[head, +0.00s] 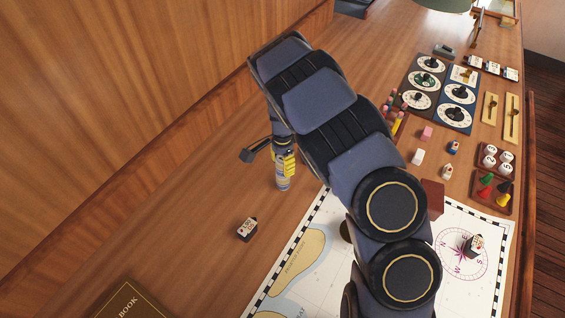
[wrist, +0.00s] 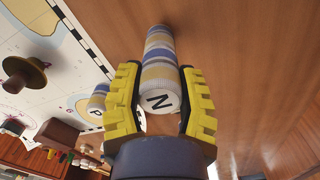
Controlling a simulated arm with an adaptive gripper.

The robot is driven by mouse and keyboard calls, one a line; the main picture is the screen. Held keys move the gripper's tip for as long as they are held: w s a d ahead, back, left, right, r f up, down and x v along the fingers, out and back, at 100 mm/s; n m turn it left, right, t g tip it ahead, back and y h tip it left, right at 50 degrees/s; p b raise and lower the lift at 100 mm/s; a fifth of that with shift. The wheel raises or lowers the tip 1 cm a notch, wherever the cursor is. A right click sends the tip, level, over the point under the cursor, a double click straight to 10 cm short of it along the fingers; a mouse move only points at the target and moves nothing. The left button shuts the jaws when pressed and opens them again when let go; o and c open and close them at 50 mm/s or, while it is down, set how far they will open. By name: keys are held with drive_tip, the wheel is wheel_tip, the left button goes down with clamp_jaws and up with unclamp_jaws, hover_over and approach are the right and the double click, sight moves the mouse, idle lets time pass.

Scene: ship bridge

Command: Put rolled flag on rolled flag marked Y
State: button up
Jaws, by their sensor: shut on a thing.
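My gripper (wrist: 160,70) has yellow ridged fingers and is shut on a rolled flag (wrist: 159,48). This roll has blue, white and yellow bands and a white end marked N facing the wrist camera. A second striped roll (wrist: 98,102) shows just left of the left finger; its end carries a dark letter that I cannot read surely. In the head view my gripper (head: 284,164) points down over the wooden desk, with a striped roll (head: 282,184) showing below the fingers. Whether the rolls touch is hidden. I cannot make out a Y.
A chart (head: 312,221) lies right of the gripper, partly behind my arm. Dial boards (head: 457,108) and trays of small pieces (head: 492,190) fill the right side. The desk left of the gripper is clear.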

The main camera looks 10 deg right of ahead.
drive_tip(key=shift+f, duration=0.25)
drive_tip(key=o, duration=0.9)
wheel_tip(320, 180, up, 12)
drive_tip(key=shift+r, duration=0.2)
drive_tip(key=s+d+r+n, duration=0.1)
drive_tip(key=s+r+n, duration=0.3)
drive_tip(key=s+r, duration=0.65)
drive_tip(key=shift+s+a+r+n+g, duration=0.1)
drive_tip(key=shift+s+a+n+g, duration=0.25)
drive_tip(key=shift+s+n, duration=2.3)
drive_tip(key=shift+s+a+n+g, duration=0.2)
drive_tip(key=shift+s+a+n, duration=0.45)
drive_tip(key=shift+s, duration=3.75)
drive_tip(key=shift+s+a+r+n+g, duration=0.1)
drive_tip(key=shift+s+a+n+g, duration=0.15)
drive_tip(key=shift+s+n, duration=2.5)
